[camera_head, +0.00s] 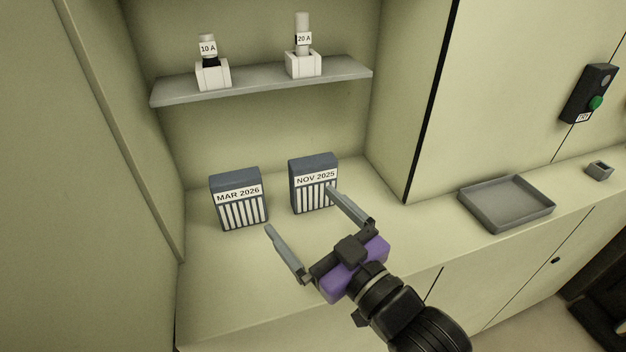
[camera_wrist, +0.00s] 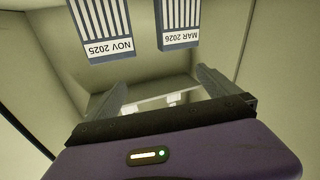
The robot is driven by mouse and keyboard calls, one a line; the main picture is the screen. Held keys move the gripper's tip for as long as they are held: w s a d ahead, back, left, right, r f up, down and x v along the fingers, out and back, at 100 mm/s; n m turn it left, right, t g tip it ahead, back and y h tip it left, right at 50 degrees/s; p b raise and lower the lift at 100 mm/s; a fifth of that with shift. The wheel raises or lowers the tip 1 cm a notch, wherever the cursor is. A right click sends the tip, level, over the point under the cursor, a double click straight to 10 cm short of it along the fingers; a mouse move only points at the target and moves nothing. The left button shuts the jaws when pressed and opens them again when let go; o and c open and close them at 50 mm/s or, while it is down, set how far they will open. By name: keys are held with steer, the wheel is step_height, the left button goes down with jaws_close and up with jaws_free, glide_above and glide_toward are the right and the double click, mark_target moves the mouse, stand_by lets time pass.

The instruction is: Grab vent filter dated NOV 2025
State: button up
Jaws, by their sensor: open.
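The vent filter labelled NOV 2025 (camera_head: 313,184) stands upright on the counter in the alcove, dark blue-grey with a white striped front. It also shows upside down at the upper left of the wrist view (camera_wrist: 101,30). A like filter labelled MAR 2026 (camera_head: 239,200) stands to its left, and it also shows in the wrist view (camera_wrist: 178,24). My gripper (camera_head: 299,208) is open and empty in front of the two filters. In the head view its right finger overlaps the lower right of the NOV 2025 filter; whether they touch I cannot tell.
A grey shelf (camera_head: 262,83) above holds a 10 A fuse (camera_head: 208,48) and a 20 A fuse (camera_head: 303,38) in white holders. An empty grey tray (camera_head: 506,203) lies on the counter to the right. A box with a green button (camera_head: 596,102) is on the right wall.

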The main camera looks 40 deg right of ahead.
steer(key=w+d+r+m+g+h, duration=0.1)
steer(key=w+d+r+m+h, duration=0.1)
steer(key=w+d+r, duration=0.15)
steer(key=m+g+h, duration=0.2)
steer(key=m+g, duration=0.1)
steer(key=g, duration=0.2)
glide_toward(316, 182)
steer(key=w+d, duration=0.1)
steer(key=w, duration=0.2)
steer(key=x, duration=0.3)
steer(key=f+p+x, duration=0.1)
steer(key=x, duration=0.2)
steer(key=shift+s, duration=0.15)
steer(key=shift+p+x, duration=0.5)
steer(key=shift+x, duration=2.6)
steer(key=shift+s+f, duration=0.1)
steer(key=c, duration=1.1)
